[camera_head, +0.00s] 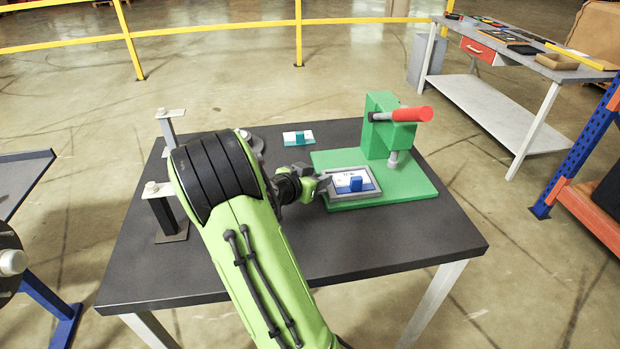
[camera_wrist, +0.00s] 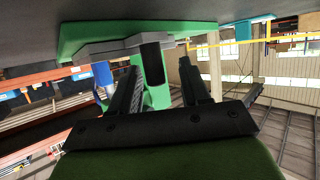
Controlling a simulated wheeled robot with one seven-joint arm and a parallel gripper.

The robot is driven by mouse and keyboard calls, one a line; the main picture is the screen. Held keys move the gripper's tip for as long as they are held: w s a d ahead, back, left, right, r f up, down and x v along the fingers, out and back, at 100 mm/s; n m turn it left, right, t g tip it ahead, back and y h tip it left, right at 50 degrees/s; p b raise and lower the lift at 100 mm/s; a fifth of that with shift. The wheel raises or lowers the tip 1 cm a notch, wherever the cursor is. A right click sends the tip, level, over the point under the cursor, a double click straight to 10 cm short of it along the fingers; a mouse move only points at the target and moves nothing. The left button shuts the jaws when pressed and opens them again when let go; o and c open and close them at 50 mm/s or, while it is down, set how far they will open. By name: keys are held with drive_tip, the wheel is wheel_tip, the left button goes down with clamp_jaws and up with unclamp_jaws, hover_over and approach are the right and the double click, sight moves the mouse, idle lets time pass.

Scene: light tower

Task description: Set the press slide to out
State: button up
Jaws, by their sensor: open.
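The green press (camera_head: 385,125) stands on the dark table, with a red-handled lever (camera_head: 410,115) and a ram (camera_head: 393,160) above its base. The grey press slide (camera_head: 352,198) lies at the base's front left, apart from the spot below the ram. It bears a white plate with a blue block (camera_head: 356,184). My gripper (camera_head: 323,187) is open at the slide's left edge. In the wrist view, my fingers (camera_wrist: 162,90) straddle a dark upright piece (camera_wrist: 151,65) beside the slide (camera_wrist: 108,48). Whether they touch it cannot be told.
A white and teal piece (camera_head: 298,138) lies at the table's back. Two metal posts (camera_head: 165,205) stand on the left side. The table's front right (camera_head: 420,235) is clear. A workbench (camera_head: 500,55) and a blue rack (camera_head: 580,150) stand to the right.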

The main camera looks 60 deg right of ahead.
drive_tip(key=p+v, duration=0.2)
drive_tip(key=v, duration=1.3)
drive_tip(key=shift+a+r, duration=0.2)
drive_tip(key=shift+a, duration=0.05)
